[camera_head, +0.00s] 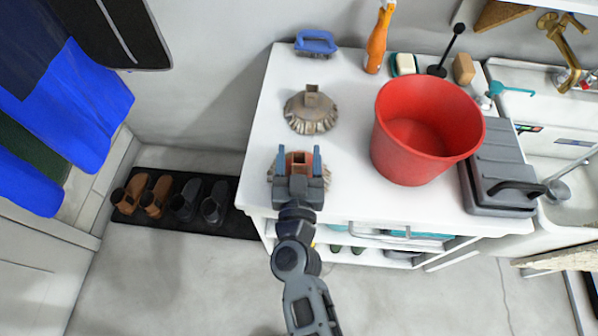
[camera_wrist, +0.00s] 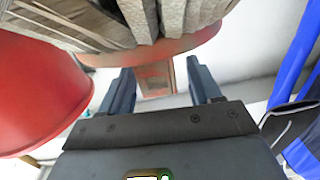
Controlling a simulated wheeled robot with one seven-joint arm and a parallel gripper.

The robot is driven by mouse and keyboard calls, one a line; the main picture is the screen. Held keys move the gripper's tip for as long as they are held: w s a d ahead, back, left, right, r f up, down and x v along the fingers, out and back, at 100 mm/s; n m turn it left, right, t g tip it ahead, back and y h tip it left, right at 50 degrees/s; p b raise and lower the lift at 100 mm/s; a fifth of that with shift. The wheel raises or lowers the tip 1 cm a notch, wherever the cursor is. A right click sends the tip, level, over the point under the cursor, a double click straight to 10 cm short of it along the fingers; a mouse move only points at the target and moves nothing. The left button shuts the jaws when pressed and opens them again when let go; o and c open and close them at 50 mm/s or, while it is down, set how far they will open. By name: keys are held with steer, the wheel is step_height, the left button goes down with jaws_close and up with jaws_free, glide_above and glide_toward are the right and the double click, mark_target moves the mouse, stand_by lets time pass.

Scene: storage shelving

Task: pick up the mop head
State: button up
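Two mop heads are in view. A beige-grey one (camera_head: 311,112) with an upright square socket sits on the white table. A second mop head, with a reddish-brown socket (camera_head: 299,160), is nearer the table's front edge and mostly hidden by my gripper. My gripper (camera_head: 299,158) has its two fingers apart, one on each side of that socket. In the wrist view, the socket (camera_wrist: 155,78) lies between the spread fingertips (camera_wrist: 160,82), with a visible gap at the right finger. The reddish-brown base and grey strips of the mop head (camera_wrist: 150,20) fill the top of that view.
A large red bucket (camera_head: 428,130) stands close to the right of my gripper. A dark grey case (camera_head: 500,170) is farther right, beside the sink. The table's left strip is clear.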

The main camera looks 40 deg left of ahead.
jaws_close()
stand_by(0.4)
steer(key=shift+r, duration=0.1)
